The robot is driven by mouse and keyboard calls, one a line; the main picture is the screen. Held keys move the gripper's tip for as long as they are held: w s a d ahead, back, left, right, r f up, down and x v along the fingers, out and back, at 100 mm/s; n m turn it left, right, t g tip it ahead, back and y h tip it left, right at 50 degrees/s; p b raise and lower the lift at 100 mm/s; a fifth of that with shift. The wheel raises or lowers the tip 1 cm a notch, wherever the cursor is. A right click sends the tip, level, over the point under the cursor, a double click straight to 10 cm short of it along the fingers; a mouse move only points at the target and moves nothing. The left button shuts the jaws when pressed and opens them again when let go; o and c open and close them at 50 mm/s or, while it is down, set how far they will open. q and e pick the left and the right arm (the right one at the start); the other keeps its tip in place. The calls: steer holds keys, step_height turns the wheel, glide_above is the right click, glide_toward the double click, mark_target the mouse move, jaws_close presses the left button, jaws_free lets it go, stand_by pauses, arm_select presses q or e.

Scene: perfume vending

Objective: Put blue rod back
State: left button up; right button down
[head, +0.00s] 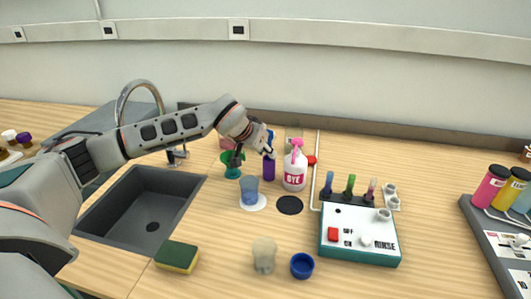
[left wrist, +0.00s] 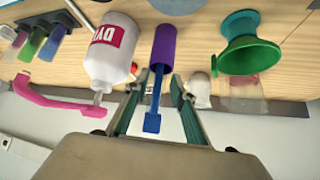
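The blue rod (left wrist: 156,98) stands with its lower end in a purple cylindrical holder (left wrist: 164,46); its flat blue end sticks up. In the head view the purple holder (head: 269,169) stands between the green funnel and the dye bottle, and the blue rod (head: 270,137) shows above it, partly hidden by my gripper. My left gripper (left wrist: 157,92) is open, with one finger on each side of the rod and visible gaps between them. My right gripper is not in view.
A white dye bottle (head: 294,172) with a pink pump is close on the right, a green funnel (head: 232,164) close on the left. A blue cup (head: 250,192) stands in front. A rinse machine (head: 360,236) is at right; a sink (head: 140,210) is at left.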

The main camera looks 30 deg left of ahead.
arm_select(q)
steer(key=v, duration=1.1)
steer(key=shift+r, duration=0.2)
steer(key=shift+s, duration=0.1)
